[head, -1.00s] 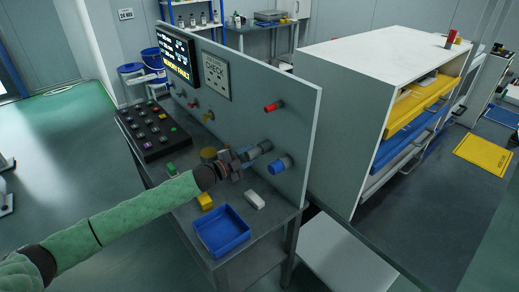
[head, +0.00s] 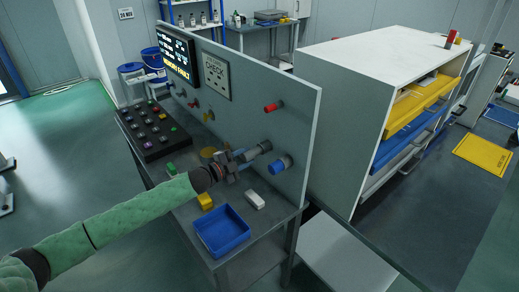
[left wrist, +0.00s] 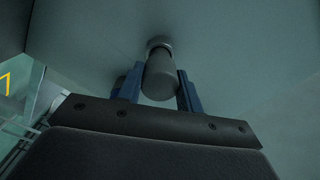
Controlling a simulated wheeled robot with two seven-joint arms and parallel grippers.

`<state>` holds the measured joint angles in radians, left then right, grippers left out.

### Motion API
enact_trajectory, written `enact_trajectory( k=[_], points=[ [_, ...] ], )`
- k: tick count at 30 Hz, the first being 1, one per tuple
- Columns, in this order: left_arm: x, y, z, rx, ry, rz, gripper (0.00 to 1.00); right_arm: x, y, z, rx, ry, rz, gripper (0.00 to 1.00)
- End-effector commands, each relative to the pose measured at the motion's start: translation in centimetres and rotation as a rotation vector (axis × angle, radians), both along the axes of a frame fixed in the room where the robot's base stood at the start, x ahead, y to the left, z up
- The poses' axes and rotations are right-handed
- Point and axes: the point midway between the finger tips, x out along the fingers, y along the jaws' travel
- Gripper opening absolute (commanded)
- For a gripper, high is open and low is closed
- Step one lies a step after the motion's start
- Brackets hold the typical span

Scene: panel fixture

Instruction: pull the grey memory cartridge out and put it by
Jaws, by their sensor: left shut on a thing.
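The grey memory cartridge (head: 256,150) is a cylinder on the upright grey panel (head: 290,130). In the left wrist view the cartridge (left wrist: 161,78) stands out from the panel face, with a narrower neck at a round socket (left wrist: 159,45). My left gripper (head: 240,159) is shut on the cartridge, its blue fingers (left wrist: 157,88) on either side of it. How far the cartridge sits in the socket cannot be told. My right gripper is not in view.
A blue cylinder (head: 280,165) stands out of the panel close to the right of the gripper. Below are a blue tray (head: 222,233), a white block (head: 254,200) and a yellow block (head: 205,201) on the bench. A screen (head: 177,57) reads a memory fault.

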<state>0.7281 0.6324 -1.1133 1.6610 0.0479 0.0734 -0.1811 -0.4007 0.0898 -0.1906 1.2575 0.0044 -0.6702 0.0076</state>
Motion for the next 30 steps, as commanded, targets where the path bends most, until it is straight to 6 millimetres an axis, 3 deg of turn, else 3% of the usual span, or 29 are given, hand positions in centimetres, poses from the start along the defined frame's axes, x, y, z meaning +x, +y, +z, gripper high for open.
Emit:
enact_trajectory(
  k=[30],
  points=[
    [-0.9, 1.3, 0.0, 0.0, 0.0, 0.0, 0.08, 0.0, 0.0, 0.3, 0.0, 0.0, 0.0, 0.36]
  ],
)
